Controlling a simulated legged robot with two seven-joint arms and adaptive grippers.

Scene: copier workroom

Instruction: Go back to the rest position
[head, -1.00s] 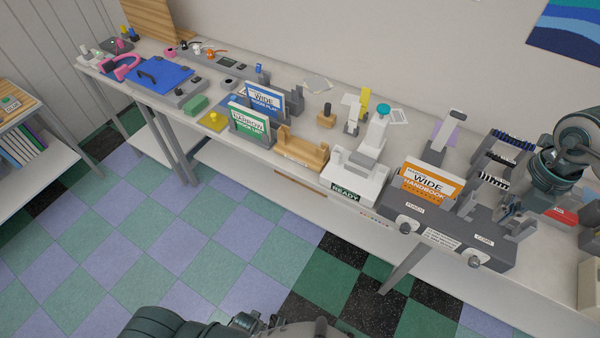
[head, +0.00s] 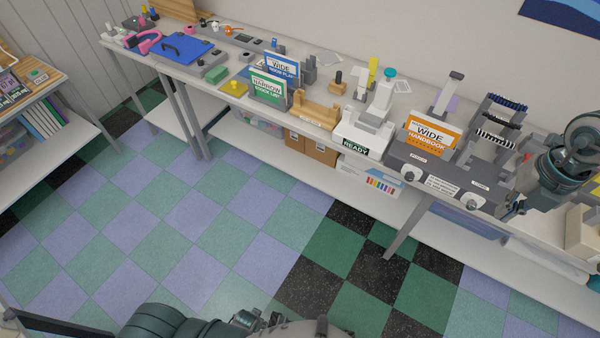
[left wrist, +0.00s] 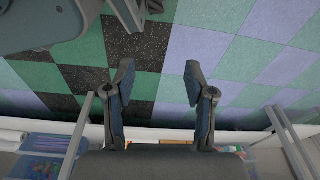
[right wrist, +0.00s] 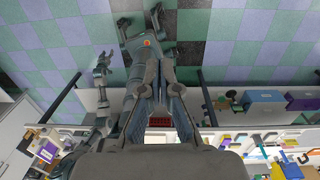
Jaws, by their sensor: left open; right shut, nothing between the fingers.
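My right arm comes in at the right of the head view, and its gripper (head: 512,207) is by the front edge of the bench, near the grey punch unit. In the right wrist view the two fingers of the right gripper (right wrist: 158,68) are together with nothing between them. In the left wrist view my left gripper (left wrist: 159,74) has its fingers spread apart, with checkered floor beyond and nothing between them. In the head view I cannot make out the left gripper's fingers; dark parts of my own body fill the bottom edge.
A shelf (head: 75,138) stands at left. The checkered floor (head: 170,220) before the bench is clear.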

